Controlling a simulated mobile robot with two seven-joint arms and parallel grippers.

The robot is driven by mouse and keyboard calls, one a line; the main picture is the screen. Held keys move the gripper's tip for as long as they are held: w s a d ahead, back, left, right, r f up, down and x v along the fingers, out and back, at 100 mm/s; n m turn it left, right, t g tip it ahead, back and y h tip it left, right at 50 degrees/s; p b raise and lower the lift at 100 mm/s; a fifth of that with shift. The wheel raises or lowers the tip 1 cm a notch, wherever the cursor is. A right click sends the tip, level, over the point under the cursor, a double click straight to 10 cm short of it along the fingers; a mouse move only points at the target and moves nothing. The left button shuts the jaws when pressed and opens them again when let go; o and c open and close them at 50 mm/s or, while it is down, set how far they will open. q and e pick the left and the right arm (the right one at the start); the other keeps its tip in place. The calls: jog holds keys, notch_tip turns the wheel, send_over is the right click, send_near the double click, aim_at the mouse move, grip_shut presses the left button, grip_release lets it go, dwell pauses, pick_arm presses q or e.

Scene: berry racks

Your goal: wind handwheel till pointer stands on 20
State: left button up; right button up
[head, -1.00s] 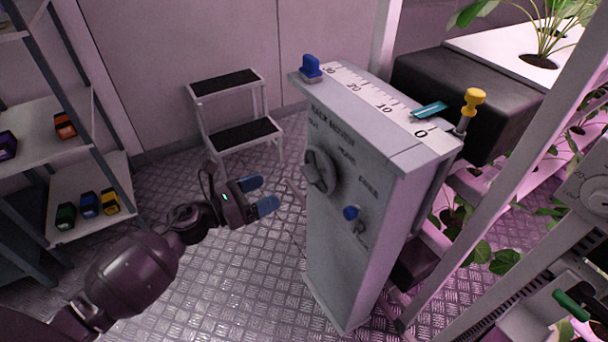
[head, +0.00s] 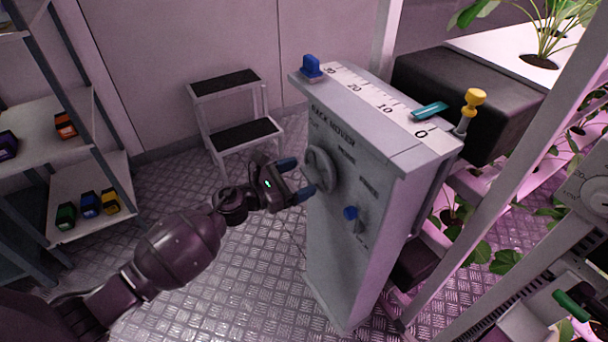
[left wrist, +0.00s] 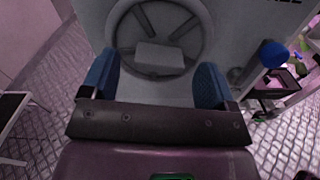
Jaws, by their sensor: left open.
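The grey handwheel (head: 321,170) sits on the front face of the grey cabinet marked RACK MOVER (head: 335,235). The teal pointer (head: 430,110) lies by the white scale (head: 372,98) on the cabinet top, between 0 and 10. My left gripper (head: 297,179) is open just in front of the wheel, its blue fingertips close to the rim. In the left wrist view the handwheel (left wrist: 118,28) fills the top middle, with a pale block at its centre. My left gripper's blue fingers (left wrist: 155,85) stand apart, one each side, with nothing between them. My right gripper is out of view.
A blue knob (head: 350,213) is on the cabinet face below the wheel. A blue block (head: 311,67) and a yellow-topped post (head: 473,102) stand at opposite ends of the cabinet top. A step stool (head: 225,85) and shelves (head: 75,195) stand left. Floor between is clear.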

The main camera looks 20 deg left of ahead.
pick_arm(q)
jog(key=shift+x, duration=0.9)
jog(key=c, duration=0.9)
